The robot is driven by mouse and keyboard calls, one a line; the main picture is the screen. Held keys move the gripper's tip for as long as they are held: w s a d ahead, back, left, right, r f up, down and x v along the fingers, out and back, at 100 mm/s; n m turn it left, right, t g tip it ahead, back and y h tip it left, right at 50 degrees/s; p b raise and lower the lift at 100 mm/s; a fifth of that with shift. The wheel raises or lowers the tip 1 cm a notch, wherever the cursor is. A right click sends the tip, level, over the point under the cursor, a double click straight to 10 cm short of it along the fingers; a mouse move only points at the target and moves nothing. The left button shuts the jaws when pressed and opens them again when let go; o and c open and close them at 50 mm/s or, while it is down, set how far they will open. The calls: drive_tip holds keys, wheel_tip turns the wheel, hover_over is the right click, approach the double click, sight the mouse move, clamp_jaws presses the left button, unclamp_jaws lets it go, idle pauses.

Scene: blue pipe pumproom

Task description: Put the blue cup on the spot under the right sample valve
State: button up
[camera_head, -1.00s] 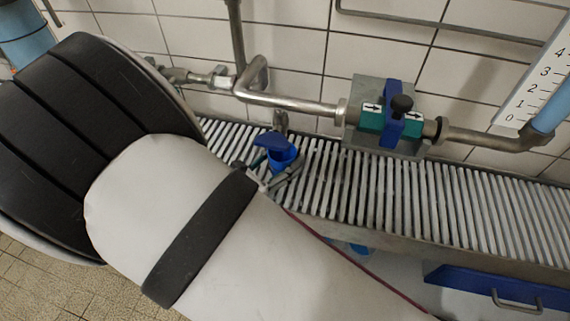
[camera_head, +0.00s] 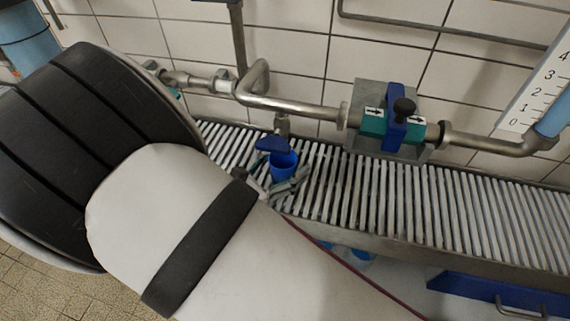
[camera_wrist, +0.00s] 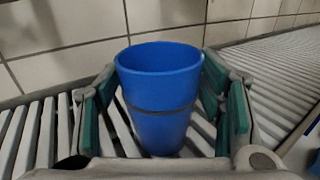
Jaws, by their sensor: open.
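The blue cup (camera_head: 284,166) stands upright on the slatted grate (camera_head: 400,205), below a tap with a blue lever handle (camera_head: 272,145). From the head view I cannot tell whether it is exactly under the outlet. In the wrist view the blue cup (camera_wrist: 160,95) fills the middle, with a dark band around it. My gripper (camera_wrist: 163,115) is open, its green-padded fingers on either side of the cup, with gaps visible beside the lower cup. In the head view my gripper (camera_head: 288,185) is partly hidden behind my arm. Any marked spot under the cup is hidden.
A steel pipe (camera_head: 300,104) runs along the tiled wall above the grate to a blue and teal valve block (camera_head: 393,122). A ruled scale (camera_head: 540,90) is at the right. The grate is clear right of the cup. A blue panel with a handle (camera_head: 490,290) is below.

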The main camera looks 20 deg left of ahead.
drive_tip(key=p+v, duration=0.1)
drive_tip(key=v, duration=1.1)
